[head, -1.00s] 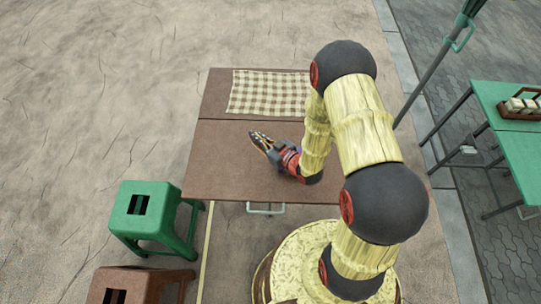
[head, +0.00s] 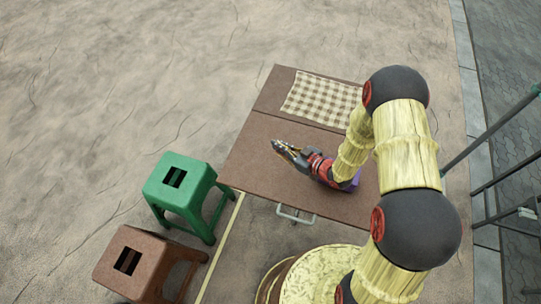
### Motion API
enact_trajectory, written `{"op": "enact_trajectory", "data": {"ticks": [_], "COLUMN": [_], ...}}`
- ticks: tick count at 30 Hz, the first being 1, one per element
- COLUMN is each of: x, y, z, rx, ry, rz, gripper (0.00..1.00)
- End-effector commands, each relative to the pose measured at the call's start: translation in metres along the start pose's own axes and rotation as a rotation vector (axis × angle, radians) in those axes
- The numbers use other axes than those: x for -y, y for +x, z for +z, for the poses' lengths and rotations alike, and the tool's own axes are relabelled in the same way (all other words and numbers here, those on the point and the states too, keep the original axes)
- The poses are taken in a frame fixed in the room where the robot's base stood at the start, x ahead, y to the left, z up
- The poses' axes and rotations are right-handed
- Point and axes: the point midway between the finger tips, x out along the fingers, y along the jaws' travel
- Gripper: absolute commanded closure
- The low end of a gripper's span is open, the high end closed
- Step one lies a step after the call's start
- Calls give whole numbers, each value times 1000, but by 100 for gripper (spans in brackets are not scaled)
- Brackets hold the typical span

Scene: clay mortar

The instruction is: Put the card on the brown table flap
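The brown table flap (head: 253,166) is the near part of the brown table, in front of a seam, with a pale metal bracket under its front edge. My gripper (head: 278,146) is over the flap, pointing to the far left. Its dark fingers look close together, but the view is too small to tell whether they are open or shut. No card can be made out at the fingertips. A small purple patch (head: 352,183) shows on the flap beside my wrist, mostly hidden by my arm; I cannot tell what it is.
A checked cloth (head: 320,98) lies on the far part of the table. A green stool (head: 180,178) and a brown stool (head: 128,262) stand left of the table. Green metal legs (head: 500,185) stand at the right edge. Open ground lies to the left.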

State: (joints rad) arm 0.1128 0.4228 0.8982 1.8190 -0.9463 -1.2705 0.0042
Motion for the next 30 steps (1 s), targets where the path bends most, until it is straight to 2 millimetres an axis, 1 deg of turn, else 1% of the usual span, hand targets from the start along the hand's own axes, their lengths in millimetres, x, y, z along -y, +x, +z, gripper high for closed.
{"op": "enact_trajectory", "data": {"ticks": [1, 3, 6, 9, 13, 16, 20, 22, 30], "x": [5, 8, 11, 13, 14, 16, 16, 16, 15], "y": [11, 23, 36, 44, 49, 57, 63, 65, 65], "z": [13, 21, 30, 34, 37, 43, 64, 71, 71], "rx": [3, 3, 2, 2, 1, 1, 2, 1, 1], "ry": [3, 1, 1, 1, 1, 1, 4, 3, 1], "rz": [-4, -4, -2, 0, 0, 0, 1, 1, 2], "gripper": [100, 100, 100, 100, 100, 100, 100, 100, 100]}}
